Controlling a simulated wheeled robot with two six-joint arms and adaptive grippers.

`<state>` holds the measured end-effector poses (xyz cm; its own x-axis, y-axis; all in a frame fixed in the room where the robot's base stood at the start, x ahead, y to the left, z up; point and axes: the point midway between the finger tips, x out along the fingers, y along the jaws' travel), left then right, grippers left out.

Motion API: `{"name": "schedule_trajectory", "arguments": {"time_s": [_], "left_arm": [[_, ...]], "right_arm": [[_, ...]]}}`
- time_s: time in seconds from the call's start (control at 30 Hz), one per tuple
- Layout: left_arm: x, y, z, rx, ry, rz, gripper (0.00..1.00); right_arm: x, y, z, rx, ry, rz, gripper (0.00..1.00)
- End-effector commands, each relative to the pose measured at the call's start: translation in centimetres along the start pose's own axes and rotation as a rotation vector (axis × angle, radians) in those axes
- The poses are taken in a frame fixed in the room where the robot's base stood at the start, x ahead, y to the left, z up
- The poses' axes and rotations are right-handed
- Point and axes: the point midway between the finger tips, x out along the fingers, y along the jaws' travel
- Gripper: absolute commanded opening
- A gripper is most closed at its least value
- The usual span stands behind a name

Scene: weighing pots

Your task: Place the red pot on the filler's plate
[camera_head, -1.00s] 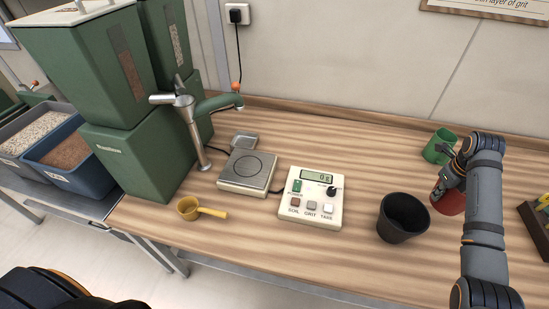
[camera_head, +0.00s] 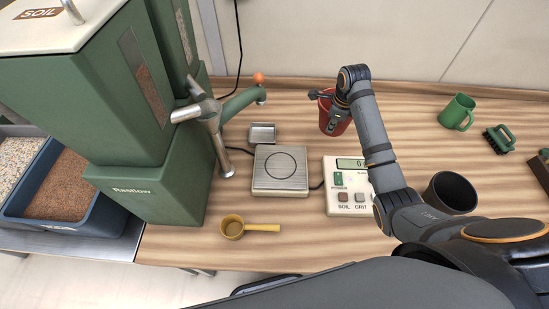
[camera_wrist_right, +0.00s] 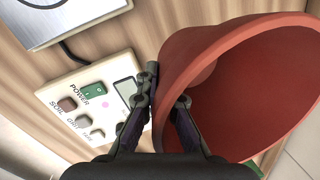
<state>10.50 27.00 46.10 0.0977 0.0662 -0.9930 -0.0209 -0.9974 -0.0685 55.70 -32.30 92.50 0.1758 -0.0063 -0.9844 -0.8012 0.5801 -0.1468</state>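The red pot (camera_head: 333,117) is held up behind the control panel, right of the filler's plate and apart from it. My right gripper (camera_head: 332,97) is shut on the pot's rim. In the right wrist view, the red pot (camera_wrist_right: 240,80) fills the right side, with its wall between the two fingers (camera_wrist_right: 165,105). The filler's plate (camera_head: 265,183) is a square metal plate with a ring mark, and it is empty. My left gripper is not in view.
The control panel (camera_head: 336,207) stands right of the plate, partly behind my arm. A yellow scoop (camera_head: 232,228) lies in front, and a small metal tray (camera_head: 262,133) sits behind the plate.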

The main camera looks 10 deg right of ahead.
Motion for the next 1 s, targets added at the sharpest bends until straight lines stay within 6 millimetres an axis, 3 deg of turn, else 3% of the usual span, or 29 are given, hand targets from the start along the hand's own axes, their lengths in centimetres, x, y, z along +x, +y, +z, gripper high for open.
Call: {"name": "schedule_trajectory", "arguments": {"time_s": [0.03,0.2,0.4,0.5,0.6,0.77,0.87,1.0], "left_arm": [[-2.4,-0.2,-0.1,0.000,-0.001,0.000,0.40],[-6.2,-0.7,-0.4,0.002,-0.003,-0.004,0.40],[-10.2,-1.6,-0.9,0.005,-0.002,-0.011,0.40],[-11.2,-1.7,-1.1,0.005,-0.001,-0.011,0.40],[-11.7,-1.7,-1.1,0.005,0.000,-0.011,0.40],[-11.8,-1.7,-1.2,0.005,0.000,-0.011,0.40],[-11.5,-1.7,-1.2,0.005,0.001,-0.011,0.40],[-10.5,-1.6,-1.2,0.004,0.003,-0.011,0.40]], "right_arm": [[-1.7,1.9,0.1,-0.145,-0.020,0.015,0.00],[-4.6,9.0,0.2,-0.716,-0.114,0.062,0.00],[-9.3,17.2,-0.3,-1.360,-0.228,0.115,0.00],[-11.0,20.0,-0.6,-1.578,-0.267,0.131,0.00],[-12.0,21.6,-0.9,-1.710,-0.289,0.144,0.00],[-12.3,22.4,-1.1,-1.783,-0.300,0.149,0.00],[-11.9,22.1,-0.8,-1.782,-0.299,0.147,0.00],[-9.9,20.1,0.9,-1.780,-0.300,0.145,0.00]]}}
